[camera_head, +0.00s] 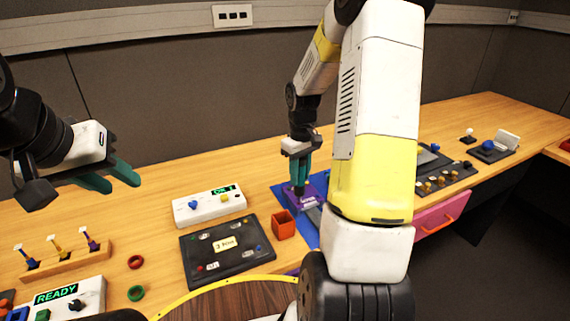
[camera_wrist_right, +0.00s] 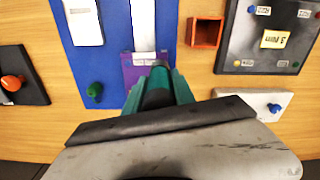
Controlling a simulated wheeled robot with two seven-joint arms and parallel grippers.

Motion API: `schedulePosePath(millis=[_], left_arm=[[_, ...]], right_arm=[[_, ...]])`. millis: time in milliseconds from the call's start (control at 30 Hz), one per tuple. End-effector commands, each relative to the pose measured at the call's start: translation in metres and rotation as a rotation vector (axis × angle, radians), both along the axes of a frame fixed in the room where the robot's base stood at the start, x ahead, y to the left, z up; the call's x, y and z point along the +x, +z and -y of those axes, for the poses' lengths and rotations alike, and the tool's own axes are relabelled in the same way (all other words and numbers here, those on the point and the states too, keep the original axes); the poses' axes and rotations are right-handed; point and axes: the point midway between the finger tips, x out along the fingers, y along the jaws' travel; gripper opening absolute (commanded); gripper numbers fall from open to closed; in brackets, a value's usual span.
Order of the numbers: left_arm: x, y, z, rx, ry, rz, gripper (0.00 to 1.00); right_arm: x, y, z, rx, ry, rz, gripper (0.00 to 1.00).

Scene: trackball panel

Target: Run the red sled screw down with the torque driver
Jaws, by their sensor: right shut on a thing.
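My right gripper (camera_head: 300,172) points down over the blue board (camera_head: 313,233), at a purple block (camera_head: 305,203) by a pale rail. It is shut on a dark thing (camera_wrist_right: 157,88), mostly hidden between the teal fingers; I cannot tell if it is the torque driver. In the wrist view the fingers overlap the purple block (camera_wrist_right: 131,73) at the end of the pale rail (camera_wrist_right: 144,25); contact is unclear. I cannot make out a red screw on the block. My left gripper (camera_head: 112,178) is open and empty above the table's left side.
A red-orange open box (camera_head: 283,225) stands left of the blue board. A dark panel (camera_head: 215,245) with small coloured knobs and a white box (camera_head: 209,206) lie further left. A wooden rack (camera_head: 65,262) holds upright coloured pieces. My right arm hides part of the table.

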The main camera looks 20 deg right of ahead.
Motion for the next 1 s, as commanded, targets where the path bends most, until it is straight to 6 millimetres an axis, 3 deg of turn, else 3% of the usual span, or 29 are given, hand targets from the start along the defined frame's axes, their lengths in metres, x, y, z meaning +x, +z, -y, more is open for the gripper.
schedulePosePath(millis=[633,1000], left_arm=[[0.0,0.0,0.0,0.0,0.0,0.0,0.36],[0.0,0.0,0.0,0.0,0.0,0.0,0.36]], right_arm=[[0.001,0.053,0.0,-0.001,0.0,0.004,0.0],[0.0,0.059,0.0,-0.001,0.0,0.001,0.0]])
